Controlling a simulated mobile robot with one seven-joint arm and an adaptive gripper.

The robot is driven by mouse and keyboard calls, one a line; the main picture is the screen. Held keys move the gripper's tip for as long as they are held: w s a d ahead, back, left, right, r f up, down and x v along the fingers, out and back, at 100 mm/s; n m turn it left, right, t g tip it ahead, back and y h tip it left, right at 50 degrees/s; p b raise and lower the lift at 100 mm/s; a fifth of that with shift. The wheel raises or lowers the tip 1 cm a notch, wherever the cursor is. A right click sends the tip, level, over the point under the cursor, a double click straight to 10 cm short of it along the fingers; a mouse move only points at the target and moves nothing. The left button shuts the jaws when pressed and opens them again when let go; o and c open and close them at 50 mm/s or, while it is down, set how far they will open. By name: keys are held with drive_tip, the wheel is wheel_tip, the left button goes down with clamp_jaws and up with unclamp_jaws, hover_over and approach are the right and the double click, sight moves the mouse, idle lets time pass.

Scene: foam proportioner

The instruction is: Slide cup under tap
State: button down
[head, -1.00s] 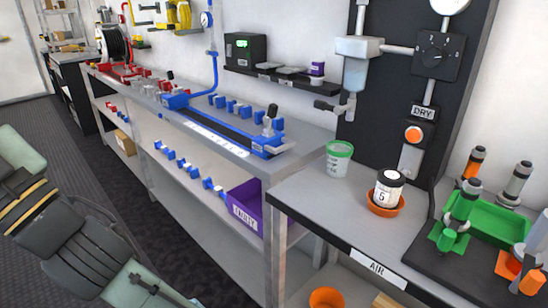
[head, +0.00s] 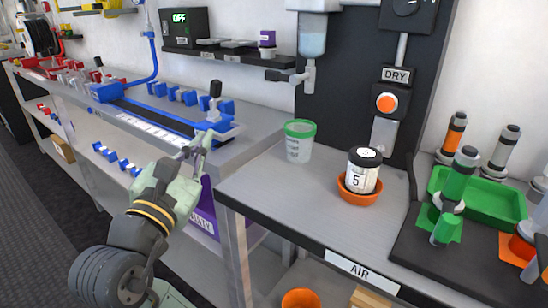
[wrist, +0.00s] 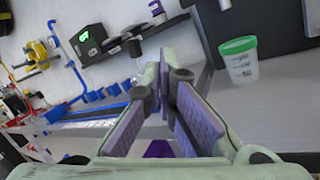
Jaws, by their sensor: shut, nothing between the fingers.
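A clear cup with a green rim (head: 299,141) stands upright on the grey bench top, near its left end; it also shows in the wrist view (wrist: 240,62), to the right of the fingers. The tap (head: 300,76) sticks out from the dark panel behind the cup, below a clear bowl. The cup stands in front of and below the tap; I cannot tell whether it is directly under the spout. My gripper (head: 196,147) is shut and empty, left of the cup and apart from it, near the bench's left edge.
A white jar marked 5 (head: 362,171) sits in an orange dish (head: 359,195) right of the cup. A green tray (head: 481,197) with fittings stands farther right. A blue manifold (head: 190,123) lies on the left bench. The bench (head: 283,207) is bare in front of the cup.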

sight(294, 143)
drive_tip(key=d+f+g+h, duration=0.1)
drive_tip(key=d+f, duration=0.1)
drive_tip(key=d, duration=0.1)
drive_tip(key=d+f+n+g+h+p, duration=0.1)
drive_tip(key=d+f+g+h, duration=0.1)
drive_tip(key=d+f+g+h+p, duration=0.1)
drive_tip(key=d+f, duration=0.1)
drive_tip(key=d, duration=0.1)
drive_tip(key=shift+s+d+g+h, duration=0.15)
drive_tip(key=shift+d+g+h, duration=0.15)
drive_tip(key=shift+g, duration=0.1)
drive_tip(key=w+p, duration=0.1)
drive_tip(key=p, duration=0.2)
drive_tip(key=shift+d, duration=0.3)
drive_tip(key=x, duration=1.1)
drive_tip(key=shift+w+d+f, duration=0.15)
drive_tip(key=shift+w+f, duration=0.1)
drive_tip(key=shift+w, duration=0.05)
drive_tip(key=p+x, duration=0.2)
drive_tip(key=x, duration=0.1)
drive_tip(key=shift+w+r, duration=0.1)
drive_tip(key=shift+r, duration=0.1)
drive_tip(key=shift+w+d+f, duration=0.15)
drive_tip(key=shift+w+d, duration=0.05)
drive_tip(key=shift+w, duration=0.1)
drive_tip(key=shift+a+p, duration=0.1)
drive_tip(key=shift+p, duration=0.25)
